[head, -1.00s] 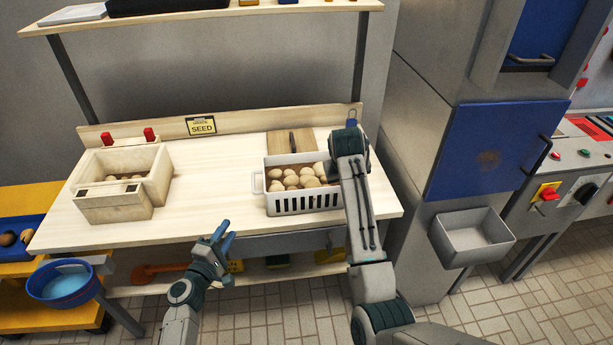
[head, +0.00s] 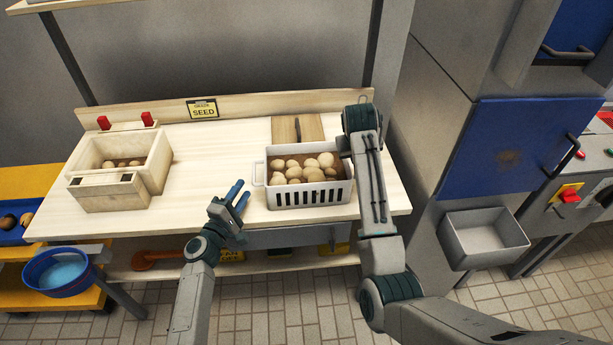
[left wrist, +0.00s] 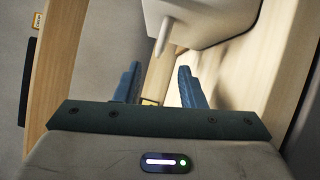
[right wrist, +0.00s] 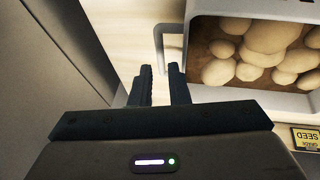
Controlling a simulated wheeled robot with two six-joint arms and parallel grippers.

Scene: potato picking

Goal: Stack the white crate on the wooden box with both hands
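The white crate (head: 312,193), full of potatoes, stands on the wooden table's right half. My left gripper (head: 238,196) is open and empty, in front and left of the crate. The left wrist view shows the crate's handle (left wrist: 165,36) beyond its spread fingers (left wrist: 160,80). My right gripper is hidden behind its arm in the head view. In the right wrist view its fingers (right wrist: 160,72) are apart at the other crate handle (right wrist: 158,42), not visibly closed on it. A wooden box (head: 118,192) with red clips stands at the left, apart from the crate.
A flat wooden piece (head: 296,128) with a dark slot lies behind the crate. A SEED sign (head: 203,108) hangs on the backboard. The tabletop (head: 215,160) between box and crate is clear. A grey cabinet with a bin (head: 484,238) stands right of the table.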

